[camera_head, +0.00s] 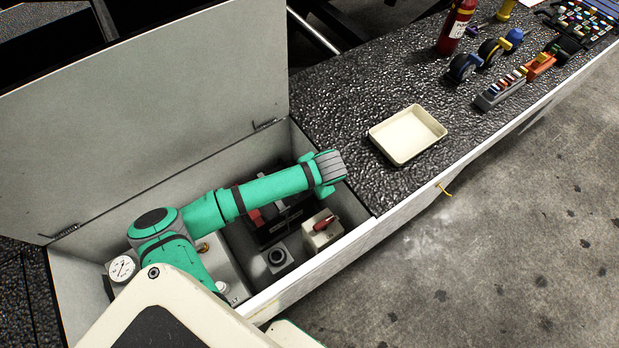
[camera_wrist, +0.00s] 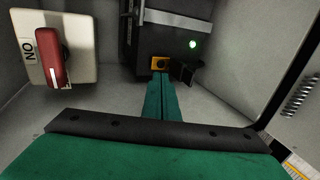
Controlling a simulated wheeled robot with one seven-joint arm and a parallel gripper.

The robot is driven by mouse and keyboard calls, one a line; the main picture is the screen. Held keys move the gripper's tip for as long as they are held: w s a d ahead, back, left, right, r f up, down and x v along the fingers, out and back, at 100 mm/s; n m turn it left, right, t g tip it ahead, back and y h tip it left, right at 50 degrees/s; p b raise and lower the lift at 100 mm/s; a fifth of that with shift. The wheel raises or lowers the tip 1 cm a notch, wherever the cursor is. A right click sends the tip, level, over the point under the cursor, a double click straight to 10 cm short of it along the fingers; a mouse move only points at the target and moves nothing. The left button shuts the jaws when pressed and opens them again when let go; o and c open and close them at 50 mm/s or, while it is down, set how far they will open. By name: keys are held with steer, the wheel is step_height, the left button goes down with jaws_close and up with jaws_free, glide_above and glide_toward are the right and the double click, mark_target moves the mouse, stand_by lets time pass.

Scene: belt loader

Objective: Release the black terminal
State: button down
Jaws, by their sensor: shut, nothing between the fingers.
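A black box-like unit (camera_wrist: 168,28), perhaps a battery, stands inside the compartment; it also shows under my arm in the head view (camera_head: 271,234). A small black bracket-like piece (camera_wrist: 185,71) sticks out at its near side, beside an orange-yellow part (camera_wrist: 159,63). I cannot tell for sure which of these is the black terminal. My gripper (camera_wrist: 160,77) is shut, its two green fingers together and nothing between them. Its tips are at the orange-yellow part in the picture; whether they touch is unclear.
A switch box with a red handle (camera_wrist: 52,62), marked "NO" as seen, stands left in the wrist view. The compartment wall (camera_head: 360,238) and raised lid (camera_head: 150,110) bound my arm. A cream tray (camera_head: 408,153) sits outside on the dark deck.

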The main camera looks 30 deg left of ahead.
steer(key=a, duration=0.1)
steer(key=w+a, duration=0.1)
steer(key=a, duration=0.2)
steer(key=shift+w+f, duration=0.25)
steer(key=shift+w, duration=0.05)
steer(key=shift+w+a+r, duration=0.2)
steer(key=shift+w+a, duration=0.1)
steer(key=shift+a, duration=0.4)
steer(key=shift+w+a+r, duration=0.15)
steer(key=shift+w+a, duration=0.1)
steer(key=shift+a, duration=0.4)
steer(key=s+d+f+v, duration=0.1)
steer(key=d+v, duration=0.1)
steer(key=v, duration=1)
